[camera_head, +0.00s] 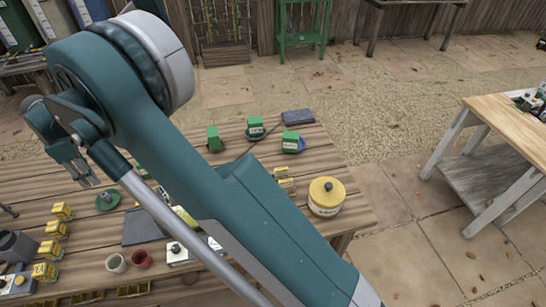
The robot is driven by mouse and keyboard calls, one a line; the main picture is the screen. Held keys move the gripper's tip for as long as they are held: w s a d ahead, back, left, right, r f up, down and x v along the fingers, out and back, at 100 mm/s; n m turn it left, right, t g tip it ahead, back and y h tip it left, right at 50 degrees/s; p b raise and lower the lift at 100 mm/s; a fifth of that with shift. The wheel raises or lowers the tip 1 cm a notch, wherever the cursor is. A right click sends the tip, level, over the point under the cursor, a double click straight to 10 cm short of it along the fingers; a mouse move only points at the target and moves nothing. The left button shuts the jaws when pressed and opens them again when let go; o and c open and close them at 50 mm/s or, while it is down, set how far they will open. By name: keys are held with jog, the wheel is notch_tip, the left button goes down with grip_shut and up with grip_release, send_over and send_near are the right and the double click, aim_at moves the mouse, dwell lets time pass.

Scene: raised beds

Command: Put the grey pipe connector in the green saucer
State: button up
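A round green piece, which looks like the green saucer (102,207), lies on the wooden table left of my arm, with a small dark shape at its middle. A dark grey hollow cylinder (16,246) stands at the table's left edge; it may be the grey pipe connector, but I cannot tell for certain. My gripper (86,181) hangs at the upper left, apart from both, with its fingers pointing down. It appears above and behind the green saucer in the picture. The fingers are small, and their opening is unclear. My arm hides the middle of the table.
Several yellow boxes (55,229) stand on the left of the table (330,228). Green boxes (256,125) are at the back, and a yellow round tin (326,196) is at the right.

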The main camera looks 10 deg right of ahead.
jog(key=w+d+r+m+t, duration=0.1)
jog(key=d+r+m, duration=0.1)
jog(key=d+r, duration=0.6)
jog(key=w+d+r+m, duration=0.15)
jog(key=d+r, duration=0.35)
jog(key=d, duration=0.6)
jog(key=s+d+r+m+t, duration=0.1)
jog(key=s+d+r+m, duration=0.15)
jog(key=d, duration=0.45)
jog(key=s+d+r+m+y, duration=0.1)
jog(key=d+r+m, duration=0.1)
jog(key=d+r, duration=0.35)
jog(key=s+d+r+m+t, duration=0.1)
jog(key=s+d+r+m, duration=0.1)
jog(key=d, duration=0.7)
jog(key=s+d+r+m+t, duration=0.1)
jog(key=s+d+m, duration=0.2)
jog(key=s+d, duration=0.5)
jog(key=s+d+r+m+t, duration=0.15)
jog(key=s+d, duration=0.35)
jog(key=d, duration=0.6)
jog(key=s+d+f+m+t, duration=0.1)
jog(key=s+d+f+m, duration=0.2)
jog(key=s+d, duration=0.2)
jog(key=s+d+f+m+h, duration=0.1)
jog(key=s+d+f+m, duration=0.2)
jog(key=s+d, duration=0.3)
jog(key=shift+s+d+f+t, duration=0.25)
jog(key=shift+s+f+t, duration=0.1)
jog(key=shift+s, duration=1.25)
